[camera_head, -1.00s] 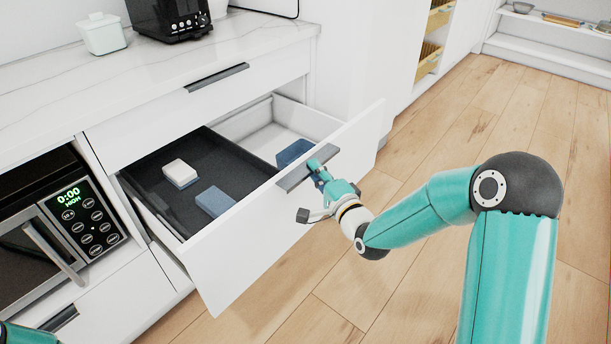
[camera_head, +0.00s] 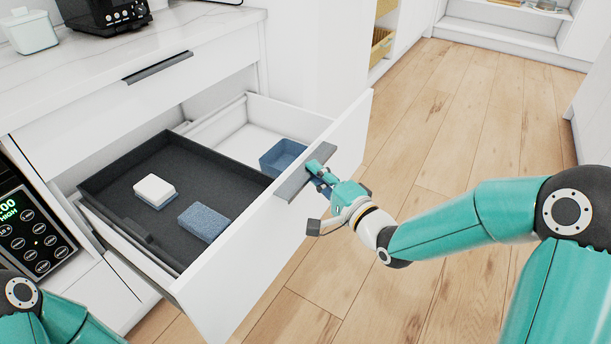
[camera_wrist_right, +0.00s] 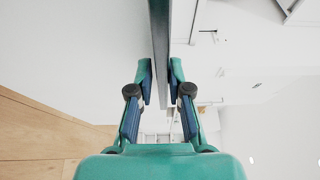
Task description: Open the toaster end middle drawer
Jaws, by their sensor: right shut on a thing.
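The middle drawer (camera_head: 270,262) below the counter is pulled well out, with its white front facing the lower right. Its dark bar handle (camera_head: 297,182) sits at the top of the front. My right gripper (camera_head: 318,174) is shut on this handle near its right end. In the right wrist view the fingers (camera_wrist_right: 160,85) stand on both sides of the dark handle bar (camera_wrist_right: 160,40). Inside the drawer are a dark tray (camera_head: 115,185), a white-topped sponge (camera_head: 154,190), a blue block (camera_head: 203,222) and a blue box (camera_head: 283,156). My left gripper is out of view; only part of that arm shows.
The closed upper drawer (camera_head: 200,88) has a dark handle. A black toaster (camera_head: 105,14) and a white canister (camera_head: 30,32) stand on the marble counter. A microwave (camera_head: 30,235) is at the left. Wooden floor (camera_head: 440,130) lies clear at the right.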

